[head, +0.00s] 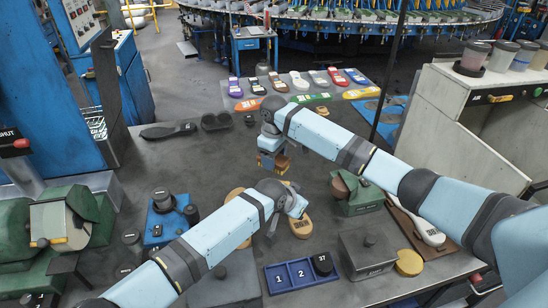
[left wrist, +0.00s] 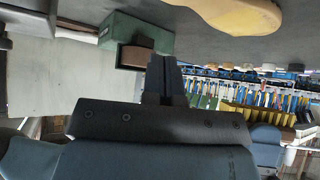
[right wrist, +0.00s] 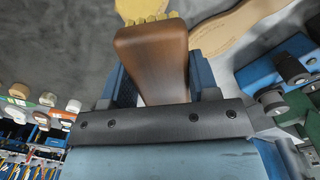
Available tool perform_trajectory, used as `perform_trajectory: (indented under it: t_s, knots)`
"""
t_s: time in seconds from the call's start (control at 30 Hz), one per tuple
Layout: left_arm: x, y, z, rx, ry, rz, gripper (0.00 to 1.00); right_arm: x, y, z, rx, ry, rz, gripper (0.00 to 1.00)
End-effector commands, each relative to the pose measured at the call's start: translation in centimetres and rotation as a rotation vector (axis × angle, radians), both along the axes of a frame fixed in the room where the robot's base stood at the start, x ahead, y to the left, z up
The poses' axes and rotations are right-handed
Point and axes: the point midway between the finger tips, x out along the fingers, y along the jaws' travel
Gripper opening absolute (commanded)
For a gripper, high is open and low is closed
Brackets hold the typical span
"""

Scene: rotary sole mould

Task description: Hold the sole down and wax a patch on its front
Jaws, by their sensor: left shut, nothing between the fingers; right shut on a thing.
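A tan sole (head: 300,228) with a dark label lies flat on the grey table, partly hidden behind my left wrist. Its pale outline also shows in the right wrist view (right wrist: 235,32). My right gripper (head: 272,160) is shut on a brush with a brown wooden body (right wrist: 152,62) and yellow bristles (right wrist: 150,20). It holds the brush above the table, behind the sole and apart from it. My left gripper (head: 271,231) is shut and empty, close beside the sole; whether it touches is unclear. Its closed fingers show in the left wrist view (left wrist: 163,78).
A green block with a brown roller (head: 350,190) stands right of the sole. A blue numbered tray (head: 290,275), a grey box (head: 368,255) and a yellow round pad (head: 409,262) are at the front. Table left of my right gripper is clear.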

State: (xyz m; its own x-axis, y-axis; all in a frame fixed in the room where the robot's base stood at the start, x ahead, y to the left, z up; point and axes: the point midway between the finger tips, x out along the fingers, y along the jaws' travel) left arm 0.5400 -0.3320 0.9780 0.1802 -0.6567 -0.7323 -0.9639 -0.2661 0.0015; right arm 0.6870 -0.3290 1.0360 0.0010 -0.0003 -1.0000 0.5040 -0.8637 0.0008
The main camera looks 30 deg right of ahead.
Motion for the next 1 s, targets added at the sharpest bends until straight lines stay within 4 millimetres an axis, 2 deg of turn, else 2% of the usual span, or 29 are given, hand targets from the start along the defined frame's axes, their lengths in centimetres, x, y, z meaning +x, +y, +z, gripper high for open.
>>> perform_trajectory:
  t_s: [0.17,0.43,0.6,0.73,1.0]
  knots:
    - [-0.3,1.6,1.7,-0.003,-0.002,0.000,0.00,0.0,0.0,0.1,0.000,0.000,0.000,0.36]
    - [-1.4,5.3,5.7,-0.001,-0.003,-0.001,0.00,0.0,0.0,-0.4,0.000,0.000,0.000,0.36]
    - [-1.9,6.9,7.6,-0.002,-0.002,0.000,0.00,0.0,0.0,-0.6,0.000,0.000,0.000,0.36]
    - [-2.1,7.5,8.4,-0.001,-0.002,0.000,0.00,0.0,0.0,-0.7,0.000,0.000,0.000,0.36]
    - [-2.1,7.7,8.6,0.000,-0.001,0.001,0.00,0.0,0.0,-0.7,0.000,0.000,0.000,0.36]
